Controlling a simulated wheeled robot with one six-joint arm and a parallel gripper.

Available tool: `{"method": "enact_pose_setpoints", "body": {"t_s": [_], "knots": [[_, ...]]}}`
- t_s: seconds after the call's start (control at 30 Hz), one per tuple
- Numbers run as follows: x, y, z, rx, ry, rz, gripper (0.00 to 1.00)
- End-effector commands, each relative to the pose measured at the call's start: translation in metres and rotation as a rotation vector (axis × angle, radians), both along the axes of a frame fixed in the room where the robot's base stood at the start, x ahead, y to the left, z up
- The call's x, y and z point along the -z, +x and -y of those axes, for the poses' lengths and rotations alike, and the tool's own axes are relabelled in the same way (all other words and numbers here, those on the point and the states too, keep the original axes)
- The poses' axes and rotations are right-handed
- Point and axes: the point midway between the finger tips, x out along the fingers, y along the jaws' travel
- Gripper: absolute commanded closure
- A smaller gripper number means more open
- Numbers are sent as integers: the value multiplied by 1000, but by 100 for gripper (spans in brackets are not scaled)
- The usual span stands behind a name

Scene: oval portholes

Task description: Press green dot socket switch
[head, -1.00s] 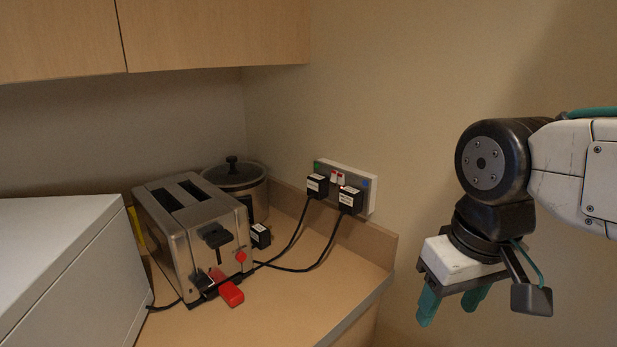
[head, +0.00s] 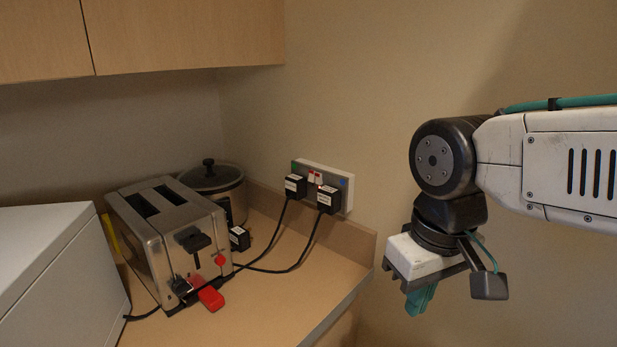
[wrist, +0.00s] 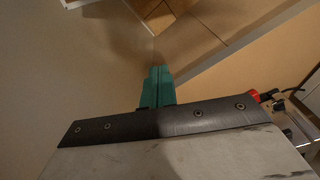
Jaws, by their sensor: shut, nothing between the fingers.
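A white double socket (head: 343,177) is on the wall above the counter's right end. A small green dot (head: 295,166) marks its left end and a blue mark its right end. Two small switches (head: 315,177) with red on them sit in its upper middle. Two black plugs with white labels, a left plug (head: 295,187) and a right plug (head: 328,199), fill its lower part. My gripper (head: 420,299) is right of the counter, lower than the socket and apart from it, pointing down. Its teal fingers (wrist: 158,86) are together and empty in the wrist view.
A steel toaster (head: 172,240) with a red tag (head: 210,297) stands on the counter (head: 275,310). A lidded pot (head: 213,182) is behind it. Black cords run from the plugs across the counter. A white box (head: 50,265) is at left; cupboards (head: 185,35) hang above.

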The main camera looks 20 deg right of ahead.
Motion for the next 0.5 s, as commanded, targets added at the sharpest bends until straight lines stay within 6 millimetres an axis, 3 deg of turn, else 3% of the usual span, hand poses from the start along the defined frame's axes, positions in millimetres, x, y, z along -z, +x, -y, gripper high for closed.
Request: {"method": "enact_pose_setpoints", "body": {"t_s": [0.17, 0.5], "knots": [[-12, 42, -16, -110, -56, -17, 100], [-58, 178, -62, -304, -234, 153, 100]]}}
